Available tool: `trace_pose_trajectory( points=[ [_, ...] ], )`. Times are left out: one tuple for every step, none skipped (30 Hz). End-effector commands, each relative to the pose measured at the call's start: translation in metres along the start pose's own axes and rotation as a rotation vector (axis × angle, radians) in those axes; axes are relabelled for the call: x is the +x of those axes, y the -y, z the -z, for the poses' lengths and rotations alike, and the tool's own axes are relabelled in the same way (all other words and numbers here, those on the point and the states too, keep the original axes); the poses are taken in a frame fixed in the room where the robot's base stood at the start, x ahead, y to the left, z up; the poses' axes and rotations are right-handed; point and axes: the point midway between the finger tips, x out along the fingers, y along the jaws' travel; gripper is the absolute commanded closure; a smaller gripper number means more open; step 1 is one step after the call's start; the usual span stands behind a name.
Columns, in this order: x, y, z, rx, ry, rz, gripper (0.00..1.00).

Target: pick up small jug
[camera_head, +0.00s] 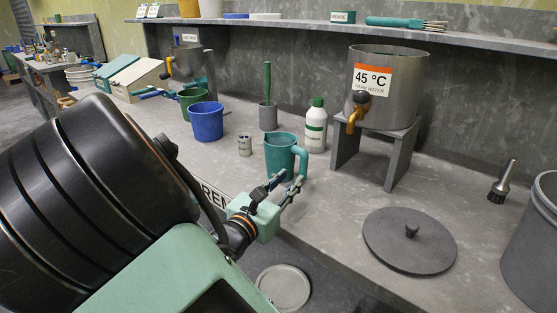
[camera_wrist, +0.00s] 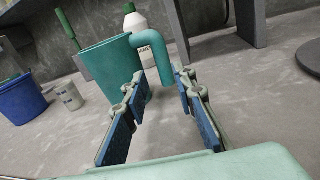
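The small jug is a teal jug (camera_head: 280,157) with a looped handle on its right side. It stands upright on the grey bench. In the wrist view the jug (camera_wrist: 103,65) is at upper left, and its handle (camera_wrist: 153,42) curves down to the gap between my fingertips. My gripper (camera_head: 289,180) is open, just in front of the jug on the handle side. In the wrist view the gripper (camera_wrist: 161,85) shows its two fingers apart with nothing held. I cannot tell whether the handle is between the fingertips or just beyond them. The left fingertip overlaps the jug's lower part.
A white bottle with a green cap (camera_head: 315,128) stands close behind the jug. A small tin (camera_head: 244,146), blue bucket (camera_head: 206,123) and grey cup (camera_head: 268,118) stand left. A warm-water tank (camera_head: 390,85) on a stand is at right. A round lid (camera_head: 409,243) lies front right.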

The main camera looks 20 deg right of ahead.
Motion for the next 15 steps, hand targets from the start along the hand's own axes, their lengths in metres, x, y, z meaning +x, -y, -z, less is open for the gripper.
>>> trace_pose_trajectory(
  points=[
    [0.009, 0.001, 0.002, 0.002, 0.001, 0.004, 0.75],
    [0.014, 0.001, 0.002, 0.002, 0.001, 0.003, 0.75],
    [0.019, 0.001, 0.002, 0.001, 0.0, 0.003, 0.75],
    [0.022, 0.001, 0.002, 0.002, -0.001, 0.004, 0.75],
    [0.025, 0.001, 0.001, 0.002, 0.0, 0.004, 0.75],
    [0.027, 0.001, 0.001, 0.001, 0.0, 0.002, 0.75],
    [0.029, 0.001, 0.001, 0.002, 0.0, 0.002, 0.75],
    [0.03, 0.001, 0.001, 0.002, -0.001, 0.002, 0.75],
    [0.034, 0.001, 0.001, 0.002, -0.001, 0.003, 0.75],
    [0.037, 0.002, 0.001, 0.003, -0.001, 0.003, 0.75],
    [0.041, 0.003, 0.0, 0.002, 0.0, 0.004, 0.75],
    [0.047, 0.004, 0.0, 0.002, 0.0, 0.005, 0.75],
    [0.052, 0.005, -0.001, 0.003, 0.0, 0.005, 0.75],
    [0.057, 0.005, -0.001, 0.003, 0.001, 0.005, 0.75],
    [0.063, 0.006, -0.002, 0.003, 0.0, 0.005, 0.75]
  ],
)
